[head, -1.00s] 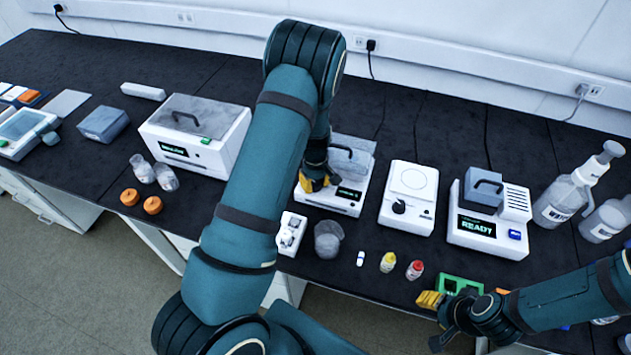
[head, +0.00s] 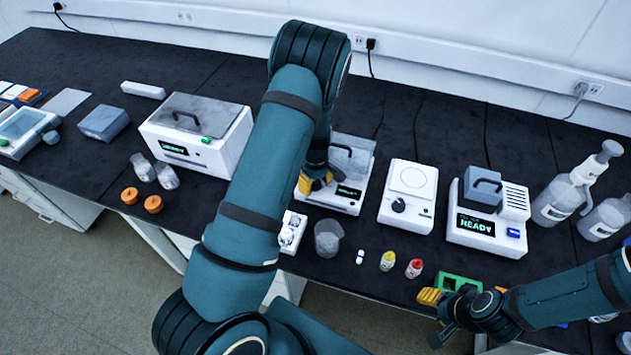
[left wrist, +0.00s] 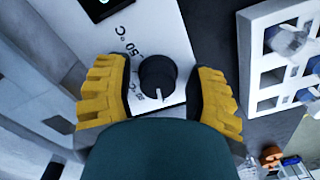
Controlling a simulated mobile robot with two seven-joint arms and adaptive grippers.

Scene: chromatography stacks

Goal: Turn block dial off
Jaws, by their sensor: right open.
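The block dial (left wrist: 157,78) is a round black knob with a white pointer line on a white panel. The line points toward the bottom of the left wrist view. Printed temperature marks, one reading 50°C, lie around it. My left gripper (left wrist: 158,92) is open, with one yellow finger on each side of the dial and small gaps showing. In the head view, my left gripper (head: 315,184) is at the front of the white heating block (head: 343,205), hiding the dial there. My right gripper (head: 432,315) is open and empty at the table's front edge.
A white tray (left wrist: 262,60) with vials stands beside the block. A beaker (head: 328,238), yellow vial (head: 388,260) and red vial (head: 414,267) stand in front. A white dial-fronted plate device (head: 408,195) stands to the right, a larger lidded machine (head: 195,135) to the left.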

